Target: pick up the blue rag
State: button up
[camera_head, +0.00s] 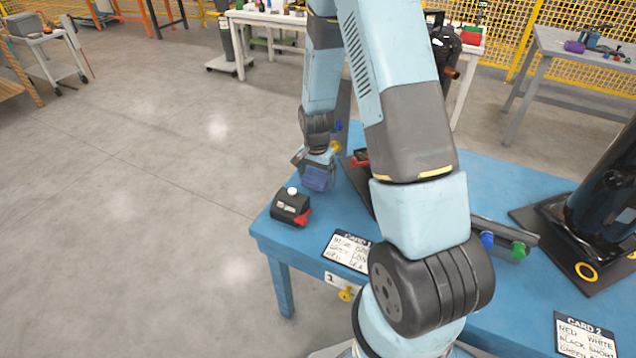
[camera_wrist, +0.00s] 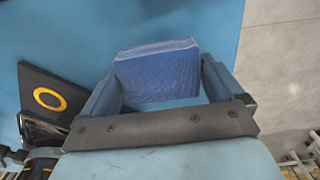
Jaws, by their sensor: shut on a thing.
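The blue rag (camera_wrist: 158,72) is a folded, textured block between the two fingers of my gripper (camera_wrist: 160,85) in the wrist view. The fingers press on its left and right sides. In the head view my gripper (camera_head: 317,170) is near the far left corner of the blue table, pointing down, with the blue rag (camera_head: 318,179) at its tip. I cannot tell how far the rag is above the tabletop. My arm hides the middle of the table in the head view.
The blue table (camera_head: 520,190) carries a black box with a red lever (camera_head: 291,206) close to my gripper, a card (camera_head: 346,250), CARD 2 (camera_head: 585,336) and a black machine (camera_head: 605,200) at right. Blue and green knobs (camera_head: 502,243) sit beside my arm. Open floor lies left.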

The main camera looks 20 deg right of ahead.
jog(key=s+d+r, duration=0.2)
jog(key=s+r, duration=0.3)
jog(key=s, duration=0.1)
jog(key=s+d+r, duration=0.3)
jog(key=s+r, duration=0.1)
jog(key=s, duration=0.2)
jog(key=shift+s+d+r, duration=0.25)
jog(key=shift+s+r, duration=0.1)
jog(key=shift+s, duration=0.05)
jog(key=o, duration=0.5)
jog(key=c, duration=0.4)
